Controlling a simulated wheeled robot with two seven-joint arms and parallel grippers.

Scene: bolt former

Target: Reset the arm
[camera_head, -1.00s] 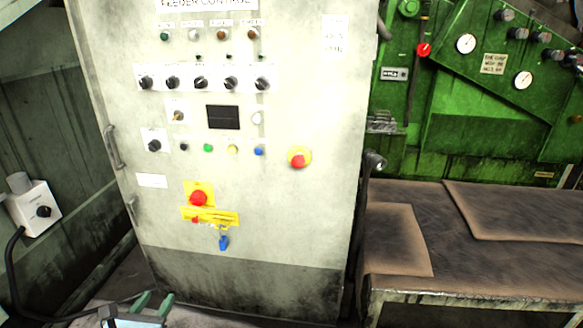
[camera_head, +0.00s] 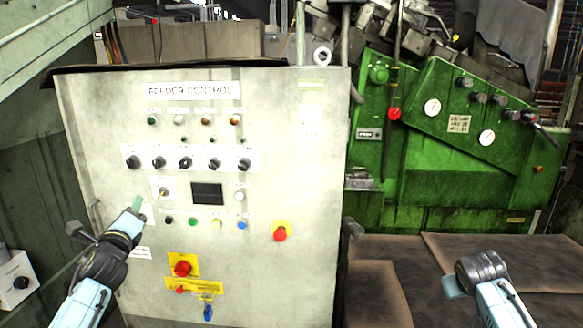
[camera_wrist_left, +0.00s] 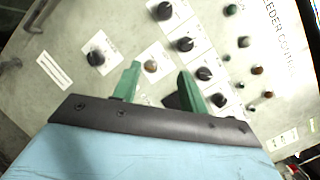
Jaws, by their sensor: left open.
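My left gripper (camera_head: 137,204) is raised in front of the left side of the grey feeder control cabinet (camera_head: 300,150). In the left wrist view its two green fingers (camera_wrist_left: 160,88) are spread apart with nothing between them. They point toward the panel's black knobs; whether they touch it I cannot tell. My right arm's end (camera_head: 456,286) is in front of the brown mat at the lower right. Its fingers cannot be made out.
The cabinet face carries several black selector knobs (camera_head: 186,163), a dark display (camera_head: 207,193), coloured buttons, a red emergency button (camera_head: 280,234) and another red button (camera_head: 182,268) on yellow. A green machine (camera_head: 450,185) stands right, behind a brown-matted surface (camera_head: 385,290). A small white box (camera_head: 14,278) is at left.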

